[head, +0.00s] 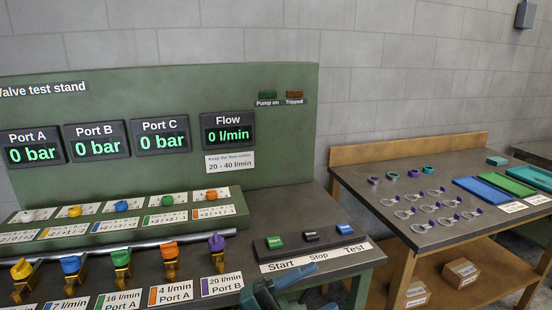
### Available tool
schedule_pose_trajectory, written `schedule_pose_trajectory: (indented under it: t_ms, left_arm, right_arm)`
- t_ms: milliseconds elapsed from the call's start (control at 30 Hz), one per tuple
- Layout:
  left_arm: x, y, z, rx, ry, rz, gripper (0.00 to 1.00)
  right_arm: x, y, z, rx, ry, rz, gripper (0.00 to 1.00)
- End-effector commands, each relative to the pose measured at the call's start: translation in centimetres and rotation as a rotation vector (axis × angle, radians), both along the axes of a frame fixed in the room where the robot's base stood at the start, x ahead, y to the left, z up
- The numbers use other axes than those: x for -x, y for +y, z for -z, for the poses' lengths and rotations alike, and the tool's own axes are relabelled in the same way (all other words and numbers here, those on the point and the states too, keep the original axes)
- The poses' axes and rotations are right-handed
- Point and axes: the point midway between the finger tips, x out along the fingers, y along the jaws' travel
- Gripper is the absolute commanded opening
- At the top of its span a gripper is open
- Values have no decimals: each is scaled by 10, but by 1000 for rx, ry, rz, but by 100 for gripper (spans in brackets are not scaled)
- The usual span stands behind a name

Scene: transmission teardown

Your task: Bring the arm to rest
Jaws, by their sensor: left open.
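My left gripper (278,291) shows at the bottom edge of the head view, in front of the valve test stand (270,150). It is open, with nothing visible between its fingers. It is just below the Start, Stop and Test label strip in the picture; whether it touches the bench cannot be told. Most of the gripper and arm is cut off by the frame. My right gripper is not in view.
Start (274,242), Stop (311,237) and Test (345,231) buttons sit on the stand's bench. Levered valves, including a purple-handled one (216,243), stand to the left. A side table (455,232) at right carries rings, clips and coloured trays.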

Motion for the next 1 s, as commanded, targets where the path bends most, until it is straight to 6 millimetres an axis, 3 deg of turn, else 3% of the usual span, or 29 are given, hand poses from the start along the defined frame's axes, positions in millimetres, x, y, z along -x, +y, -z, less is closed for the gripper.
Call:
schedule_pose_trajectory:
  t_ms: [167, 267, 400, 500, 600, 700, 1000]
  left_arm:
    - [-11, 63, 47, 200, 457, -343, 62]
    - [-1, 105, 94, 253, 729, -526, 62]
    - [42, 155, 164, 271, 1102, -738, 62]
    - [80, 179, 201, 260, 1310, -836, 62]
    - [110, 192, 223, 244, 1449, -892, 62]
    - [127, 199, 234, 232, 1522, -919, 62]
    - [133, 200, 238, 228, 1547, -927, 62]
  right_arm:
    - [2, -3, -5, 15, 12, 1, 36]
    - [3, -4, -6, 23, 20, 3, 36]
    - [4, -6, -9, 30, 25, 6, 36]
    - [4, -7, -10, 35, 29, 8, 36]
    - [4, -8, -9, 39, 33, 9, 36]
    - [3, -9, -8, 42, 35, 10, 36]
    - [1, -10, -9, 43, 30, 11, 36]
